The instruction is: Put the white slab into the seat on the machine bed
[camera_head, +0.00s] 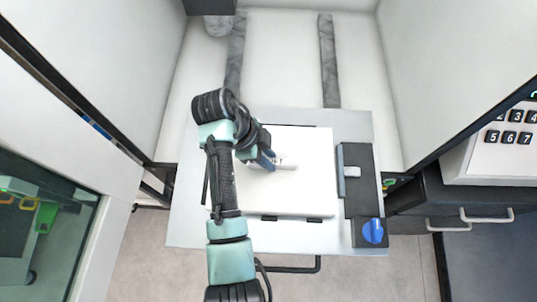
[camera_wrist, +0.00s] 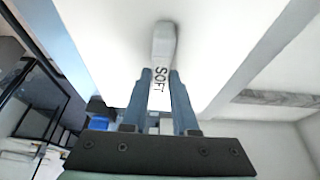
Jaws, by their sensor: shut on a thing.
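The white slab (camera_head: 305,195) lies flat over the middle of the grey machine bed (camera_head: 190,230) in the head view. A pale raised grip on it (camera_head: 287,163) shows the word SOFT in the wrist view (camera_wrist: 163,45). My gripper (camera_head: 268,160) is shut on this grip, with one blue-grey finger on each side in the wrist view (camera_wrist: 161,85). The slab covers the seat, and small black stops (camera_head: 269,218) show along its near edge. I cannot tell whether the slab rests in the seat or is held just above it.
A black clamp block (camera_head: 357,180) with a blue knob (camera_head: 373,231) stands on the bed, right of the slab. White machine walls rise on both sides. Two grey rails (camera_head: 328,60) run behind the bed. A keypad panel (camera_head: 510,135) is at the far right.

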